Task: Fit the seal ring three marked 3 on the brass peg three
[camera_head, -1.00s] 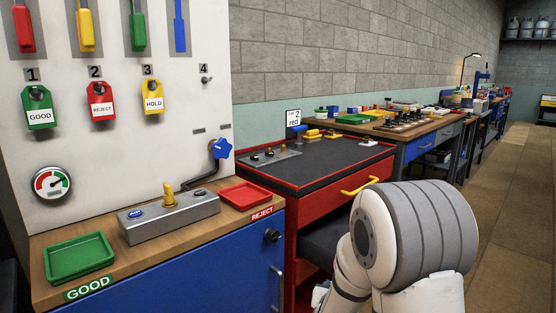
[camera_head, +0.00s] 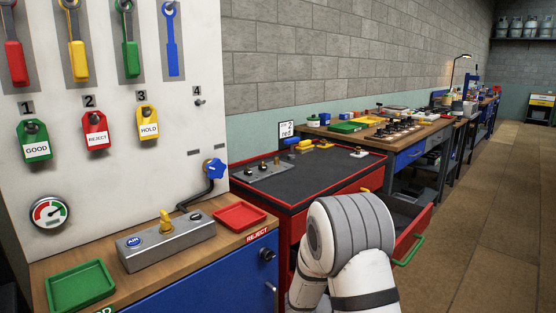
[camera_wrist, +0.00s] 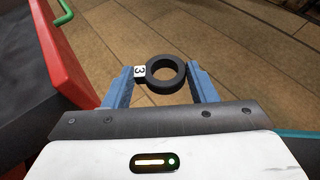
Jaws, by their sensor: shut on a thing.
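My gripper (camera_wrist: 164,78) is shut on a black ring (camera_wrist: 166,89) in the wrist view. The ring sits between the blue fingertips with its hole showing, and a white tag marked 3 (camera_wrist: 140,72) is at its left side. It is held above the floor. In the head view my arm hides the gripper and ring. A grey bar (camera_head: 262,171) with small pegs or knobs lies at the left of the red cabinet's dark top. They are too small for me to tell which is brass peg three.
The red cabinet (camera_head: 318,184) has an open drawer with a green handle (camera_head: 410,250), close to the left of my gripper. A wooden bench at front left holds a green tray (camera_head: 80,288), a grey valve block (camera_head: 166,238) and a red tray (camera_head: 240,216). Open floor (camera_head: 490,220) lies right.

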